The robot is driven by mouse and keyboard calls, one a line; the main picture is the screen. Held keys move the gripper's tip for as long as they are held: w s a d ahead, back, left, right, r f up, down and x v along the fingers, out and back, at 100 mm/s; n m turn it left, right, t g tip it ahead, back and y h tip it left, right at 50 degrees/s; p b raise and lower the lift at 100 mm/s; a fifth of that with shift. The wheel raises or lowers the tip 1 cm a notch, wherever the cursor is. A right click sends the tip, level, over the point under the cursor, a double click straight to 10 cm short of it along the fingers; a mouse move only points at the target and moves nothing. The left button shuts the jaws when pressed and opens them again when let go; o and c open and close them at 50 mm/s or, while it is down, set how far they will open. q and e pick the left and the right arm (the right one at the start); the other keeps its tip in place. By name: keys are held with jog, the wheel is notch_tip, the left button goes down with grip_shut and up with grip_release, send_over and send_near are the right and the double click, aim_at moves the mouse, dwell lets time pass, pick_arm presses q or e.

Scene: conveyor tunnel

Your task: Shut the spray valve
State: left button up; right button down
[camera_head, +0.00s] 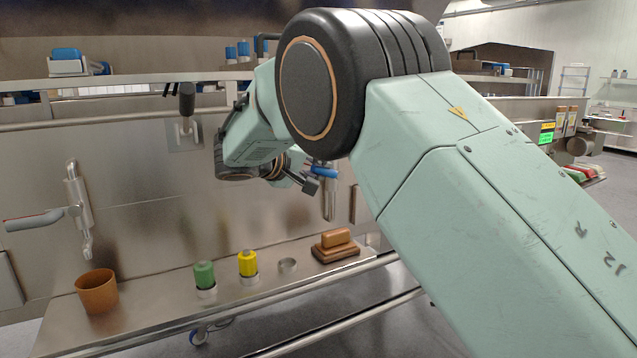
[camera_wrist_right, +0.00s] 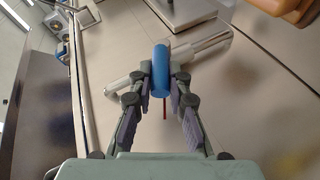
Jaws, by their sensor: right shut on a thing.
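The spray valve has a blue handle (camera_head: 325,173) on a metal pipe (camera_head: 330,200) that hangs at the steel back panel, right of centre in the head view. In the right wrist view the blue handle (camera_wrist_right: 160,62) stands upright in the picture between the fingers, in front of the shiny metal valve body (camera_wrist_right: 200,52). My right gripper (camera_head: 311,184) is at the valve, partly hidden behind my own arm in the head view. Its fingers (camera_wrist_right: 161,80) are closed on both sides of the blue handle. My left gripper is not in view.
A steel shelf (camera_head: 150,325) below carries an orange-brown cup (camera_head: 97,292), green (camera_head: 205,275) and yellow (camera_head: 248,263) bottles, a small metal ring (camera_head: 288,266) and a brown brush-like block (camera_head: 336,246). A tap with a grey lever (camera_head: 38,220) is at the left. A rail (camera_head: 90,122) crosses above.

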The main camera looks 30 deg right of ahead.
jog(key=shift+a+f+n+t+h+b, duration=0.1)
jog(key=shift+f+n+t+h+b, duration=0.4)
jog(key=shift+b, duration=1.15)
jog(key=shift+a+f+n+t+h+b, duration=0.15)
jog(key=shift+f+h+b, duration=0.75)
jog(key=shift+b, duration=0.75)
jog(key=shift+a+f+n+t+h+b, duration=0.2)
jog(key=shift+f+h+b, duration=0.5)
jog(key=shift+b, duration=0.95)
jog(key=shift+d+r, duration=0.1)
jog(key=shift+r, duration=0.1)
jog(key=c, duration=1.3)
grip_release()
jog(key=shift+r, duration=0.1)
jog(key=shift+r, duration=0.1)
